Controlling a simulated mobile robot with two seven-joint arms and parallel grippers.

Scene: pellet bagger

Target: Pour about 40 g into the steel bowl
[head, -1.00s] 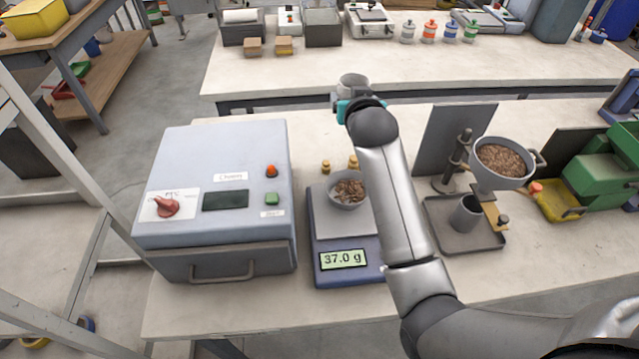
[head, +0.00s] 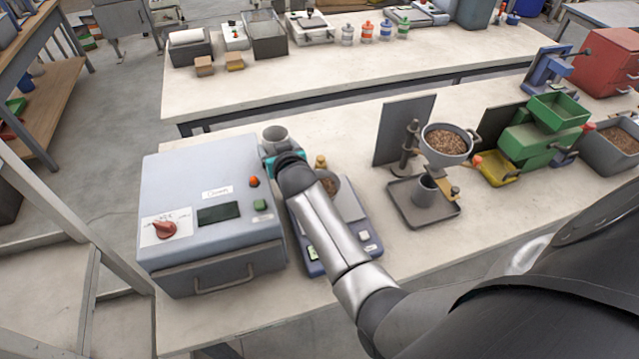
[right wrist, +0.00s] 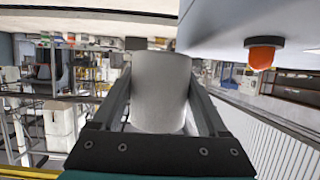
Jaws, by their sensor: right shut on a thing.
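The steel bowl (head: 331,184) holds brown pellets and sits on the blue scale (head: 352,213). My right forearm covers part of both. The scale's display (head: 312,253) is mostly covered, so its reading cannot be made out. My right gripper (head: 282,155) is shut on a grey cup (head: 274,136), left of and beyond the bowl, near the back right corner of the grey oven-like box (head: 200,190). The cup looks upright, apart from the bowl. In the right wrist view the cup (right wrist: 160,92) stands between both fingers; its contents are hidden. My left gripper is out of view.
Small brass weights (head: 321,162) stand behind the bowl. Right of the scale, a pellet-filled funnel (head: 446,141) stands over a grey cup (head: 424,190) on a tray (head: 407,212). A green machine (head: 535,145) is farther right. The table front between scale and tray is clear.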

